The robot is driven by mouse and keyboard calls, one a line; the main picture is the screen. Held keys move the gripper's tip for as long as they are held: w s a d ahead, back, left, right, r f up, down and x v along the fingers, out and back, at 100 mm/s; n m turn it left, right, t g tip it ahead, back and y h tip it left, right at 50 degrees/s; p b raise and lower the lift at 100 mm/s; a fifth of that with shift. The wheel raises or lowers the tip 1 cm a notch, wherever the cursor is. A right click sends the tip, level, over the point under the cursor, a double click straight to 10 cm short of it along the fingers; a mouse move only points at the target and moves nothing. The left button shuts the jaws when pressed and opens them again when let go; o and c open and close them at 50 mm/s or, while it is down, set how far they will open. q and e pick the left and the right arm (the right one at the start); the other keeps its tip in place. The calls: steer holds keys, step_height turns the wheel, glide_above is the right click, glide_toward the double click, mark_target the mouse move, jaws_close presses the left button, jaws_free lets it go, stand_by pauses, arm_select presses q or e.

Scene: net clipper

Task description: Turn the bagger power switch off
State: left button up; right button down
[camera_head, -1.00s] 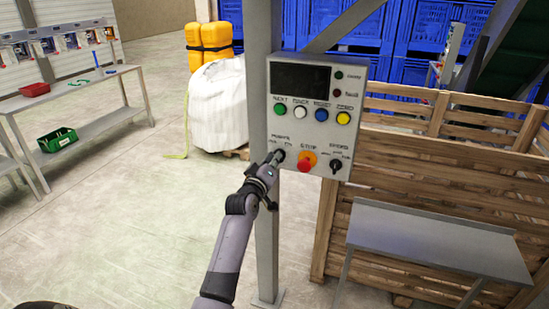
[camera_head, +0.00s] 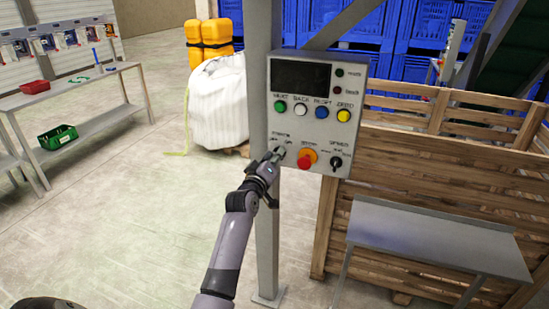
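The control panel (camera_head: 293,128) is a grey box on a metal post, with a dark screen on top and a row of green, white, blue and yellow buttons. Below are a red stop button on an orange base (camera_head: 306,160) and a black speed knob (camera_head: 336,162). My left gripper (camera_head: 277,153) is at the panel's lower left, at the power switch's place, left of the stop button. Its fingers hide most of the switch, so its position cannot be read. Whether the fingers touch or hold the switch is too small to tell. My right gripper is not in view.
A small grey metal table (camera_head: 440,240) and a slatted wooden crate (camera_head: 430,175) stand at the right. A white bulk bag (camera_head: 218,105) and yellow canisters (camera_head: 209,42) are behind. A workbench (camera_head: 75,87) stands at the left. The floor at left centre is open.

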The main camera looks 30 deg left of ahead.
arm_select(q)
steer(key=v, duration=1.2)
steer(key=shift+d, duration=0.1)
steer(key=d+f+m+g+h, duration=0.1)
steer(key=d+f+m+g, duration=0.15)
steer(key=f, duration=0.85)
steer(key=d+f+m+g+h, duration=0.1)
steer(key=d+f+g, duration=0.15)
steer(key=f, duration=0.85)
steer(key=s+d+f+m+g+h, duration=0.1)
steer(key=s+d+f, duration=0.25)
steer(key=f, duration=0.45)
steer(key=s+d+f+m+g, duration=0.2)
steer(key=s+f, duration=0.2)
steer(key=f, duration=0.5)
steer(key=s+d+f+m+g+h, duration=0.1)
steer(key=s+d+f+m+g, duration=0.15)
steer(key=s+f, duration=0.6)
steer(key=s+d+f+m+g, duration=0.1)
steer(key=s+d+f+g, duration=0.15)
steer(key=s+f, duration=0.65)
steer(key=s+f+m+g, duration=0.1)
steer(key=s+f+m, duration=0.1)
steer(key=s, duration=1)
steer(key=s+d+f+m+g, duration=0.1)
steer(key=s+f, duration=0.3)
steer(key=s, duration=0.8)
steer(key=shift+d+f+m+g, duration=0.15)
steer(key=shift+f+m+g, duration=0.25)
steer(key=shift+m+g, duration=0.3)
